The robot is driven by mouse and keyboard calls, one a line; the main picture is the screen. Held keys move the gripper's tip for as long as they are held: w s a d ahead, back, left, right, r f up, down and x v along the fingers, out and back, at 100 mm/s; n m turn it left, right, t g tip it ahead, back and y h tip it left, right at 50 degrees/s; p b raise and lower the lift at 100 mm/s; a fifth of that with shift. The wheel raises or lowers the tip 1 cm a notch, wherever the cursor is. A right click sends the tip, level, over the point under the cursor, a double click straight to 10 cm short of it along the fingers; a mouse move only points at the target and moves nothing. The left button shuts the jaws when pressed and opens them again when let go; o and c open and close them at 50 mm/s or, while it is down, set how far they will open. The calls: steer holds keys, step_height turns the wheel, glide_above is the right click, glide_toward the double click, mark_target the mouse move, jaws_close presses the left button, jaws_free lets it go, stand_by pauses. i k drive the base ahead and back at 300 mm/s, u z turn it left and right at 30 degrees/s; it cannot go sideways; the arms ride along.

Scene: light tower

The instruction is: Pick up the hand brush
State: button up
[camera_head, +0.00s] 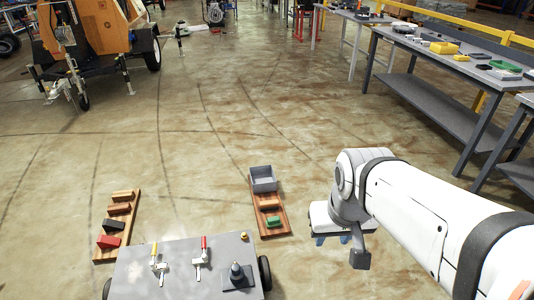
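My gripper (332,240) hangs over bare floor right of centre, below the wrist of my white arm. Its two blue fingertips show apart, with nothing seen between them. I cannot pick out the hand brush for certain. Small brush-like blocks lie on two wooden boards on the floor. The left board (105,252) holds tan, brown, black (113,226) and red (108,241) pieces. The right board (281,230) holds a grey bin (263,179), a brown piece, an orange piece (269,204) and a green piece (273,221). My gripper is to the right of both boards.
A grey cart top (185,270) with clamps and a dark cone-shaped fitting is at the bottom. Long grey workbenches (430,110) with tools and cases line the right. An orange trailer unit (100,25) stands at back left. The middle floor is clear.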

mark_target(265, 206)
steer(key=z, duration=0.6)
steer(key=k, duration=1)
steer(key=z, duration=0.95)
steer(key=i, duration=1.85)
steer(key=u, duration=0.45)
steer(key=i, duration=2.05)
steer(key=u, duration=0.8)
steer(key=i, duration=1.55)
steer(key=u, duration=1.7)
steer(key=i, duration=1.1)
steer(key=u, duration=0.75)
steer(key=k, duration=0.75)
